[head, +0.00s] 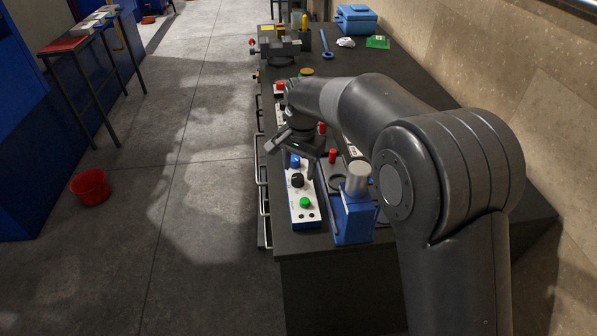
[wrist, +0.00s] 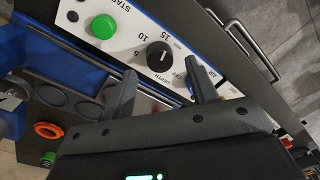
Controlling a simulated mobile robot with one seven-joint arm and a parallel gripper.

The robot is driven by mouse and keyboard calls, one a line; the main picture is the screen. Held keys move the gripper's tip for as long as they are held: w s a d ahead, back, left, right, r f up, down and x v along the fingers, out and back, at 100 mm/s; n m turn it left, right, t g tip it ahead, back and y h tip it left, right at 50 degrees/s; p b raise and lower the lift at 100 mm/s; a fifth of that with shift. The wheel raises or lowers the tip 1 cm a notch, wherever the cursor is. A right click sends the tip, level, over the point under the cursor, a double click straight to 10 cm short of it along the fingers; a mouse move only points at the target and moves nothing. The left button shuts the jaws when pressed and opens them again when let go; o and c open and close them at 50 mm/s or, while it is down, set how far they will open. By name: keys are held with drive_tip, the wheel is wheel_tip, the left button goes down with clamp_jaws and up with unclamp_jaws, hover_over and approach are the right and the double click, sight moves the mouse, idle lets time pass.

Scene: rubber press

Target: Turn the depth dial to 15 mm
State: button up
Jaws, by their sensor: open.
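The depth dial (wrist: 160,55) is a black knob on the white control panel (wrist: 75,12), with 5, 10 and 15 printed around it. Its pale pointer mark is too small for me to read the setting surely. In the head view the dial (head: 297,181) sits between a blue knob (head: 295,161) and a green button (head: 305,203). My gripper (wrist: 160,76) is open and empty, its two fingers apart on either side of the dial in the picture. I see no contact with the dial. In the head view, my gripper (head: 303,163) hangs over the panel.
A blue press post with a grey cap (head: 357,180) stands right of the panel. A red-topped post (head: 332,156) is close to my gripper. Drawer handles (head: 265,218) line the bench's left edge. A vise (head: 280,48) and blue toolbox (head: 356,19) are farther back.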

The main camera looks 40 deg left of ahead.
sight(301, 177)
wheel_tip(301, 177, up, 8)
drive_tip(key=shift+d, duration=0.25)
drive_tip(key=shift+r, duration=0.1)
idle(0.4)
drive_tip(key=w+d+r+t, duration=0.1)
drive_tip(key=d+r, duration=0.2)
drive_tip(key=d, duration=0.7)
drive_tip(key=w+d+r+t+y, duration=0.1)
drive_tip(key=d+r, duration=0.3)
drive_tip(key=d, duration=0.6)
drive_tip(key=w+d+r+t, duration=0.1)
drive_tip(key=d+r, duration=0.2)
drive_tip(key=d, duration=0.7)
drive_tip(key=s+d+f+t, duration=0.1)
drive_tip(key=s+d+f, duration=0.1)
drive_tip(key=s+d, duration=0.6)
drive_tip(key=s+d+f+m+t+h, duration=0.1)
drive_tip(key=s+d+f, duration=0.2)
drive_tip(key=s+d, duration=0.5)
drive_tip(key=d, duration=0.6)
drive_tip(key=shift+d+f+t+h, duration=0.3)
drive_tip(key=shift+d, duration=0.05)
drive_tip(key=shift+r, duration=0.1)
